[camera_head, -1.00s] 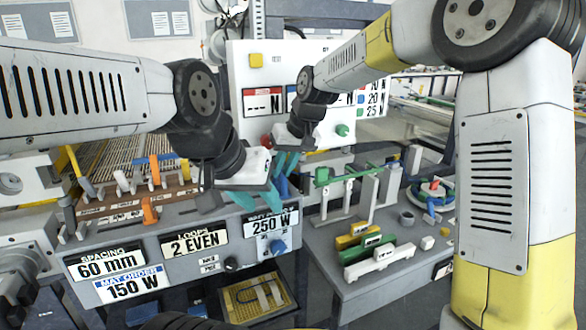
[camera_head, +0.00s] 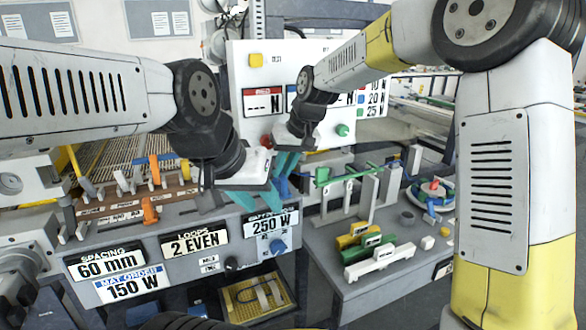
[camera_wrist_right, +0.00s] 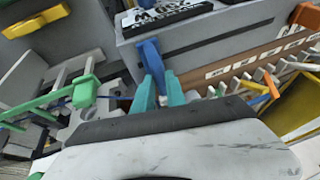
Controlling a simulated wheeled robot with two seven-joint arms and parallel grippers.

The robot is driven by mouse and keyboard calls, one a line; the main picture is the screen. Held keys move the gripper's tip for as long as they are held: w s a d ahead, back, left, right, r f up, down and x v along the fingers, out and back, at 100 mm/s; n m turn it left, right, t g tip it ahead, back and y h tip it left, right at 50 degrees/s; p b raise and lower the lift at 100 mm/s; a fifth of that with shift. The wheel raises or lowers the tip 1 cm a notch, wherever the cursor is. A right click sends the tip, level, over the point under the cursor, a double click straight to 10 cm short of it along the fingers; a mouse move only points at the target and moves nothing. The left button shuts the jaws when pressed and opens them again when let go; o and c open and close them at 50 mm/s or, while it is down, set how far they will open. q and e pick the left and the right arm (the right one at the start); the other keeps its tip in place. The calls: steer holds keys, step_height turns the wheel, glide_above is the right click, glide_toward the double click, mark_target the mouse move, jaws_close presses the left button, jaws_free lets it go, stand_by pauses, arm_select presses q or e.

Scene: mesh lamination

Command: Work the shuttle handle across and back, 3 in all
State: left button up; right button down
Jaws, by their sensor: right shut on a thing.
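A blue upright handle (camera_wrist_right: 150,62) shows in the right wrist view, between the teal fingers of my right gripper (camera_wrist_right: 158,92), which is shut on it. In the head view the blue handle (camera_head: 282,187) is partly hidden by the grippers at the right end of the grey bench. My right gripper (camera_head: 287,163) reaches it from above. My left gripper (camera_head: 250,198) hangs low beside it to the left, over the bench's front edge. Its teal fingers overlap the scene behind, so its opening is unclear. I cannot tell whether it touches anything.
The grey bench carries signs for spacing (camera_head: 104,264), loops (camera_head: 194,242) and mat order (camera_head: 131,284). Orange and white pegs stand along its brown rail (camera_head: 110,207). A side table (camera_head: 330,255) holds green, yellow and white blocks. A white panel (camera_head: 250,85) rises behind.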

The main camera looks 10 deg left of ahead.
stand_by(0.6)
steer(key=s+a, duration=0.4)
steer(key=a, duration=0.3)
steer(key=s+a, duration=0.5)
steer(key=a, duration=0.1)
steer(key=s+a, duration=0.5)
steer(key=a, duration=0.2)
steer(key=shift+s+a, duration=0.1)
steer(key=shift+a, duration=0.25)
steer(key=c, duration=1.4)
jaws_free()
steer(key=shift+a, duration=0.1)
steer(key=shift+o, duration=0.2)
steer(key=shift+r, duration=0.15)
steer(key=v, duration=0.7)
steer(key=shift+d+r, duration=0.2)
steer(key=shift+d, duration=0.05)
